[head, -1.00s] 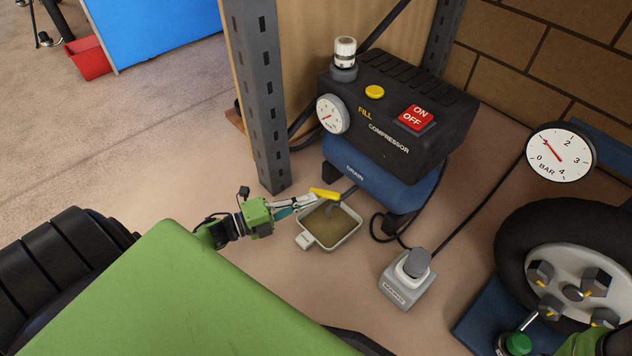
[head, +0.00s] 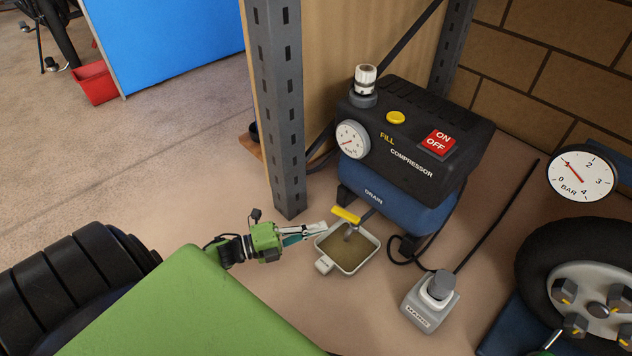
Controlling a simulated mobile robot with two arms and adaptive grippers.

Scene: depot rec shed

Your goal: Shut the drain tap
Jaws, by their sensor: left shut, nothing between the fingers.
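The drain tap has a yellow lever (head: 345,215), tilted down to the right, on a short pipe under the blue tank of the compressor (head: 405,160), below the word DRAIN. A grey catch tray (head: 376,255) with brownish liquid sits on the floor under the tap. A thin greyish streak shows below the outlet; I cannot tell if it is flowing. My left gripper (head: 322,228) is shut and empty. Its tips are just left of and below the lever, over the tray's left edge, and look apart from the lever. My right gripper is not in view.
A dark slotted post (head: 276,120) stands just behind my left gripper. A grey plug box (head: 430,300) with a cable is right of the tray. A BAR gauge (head: 582,173) and a wheel (head: 590,260) are at the right.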

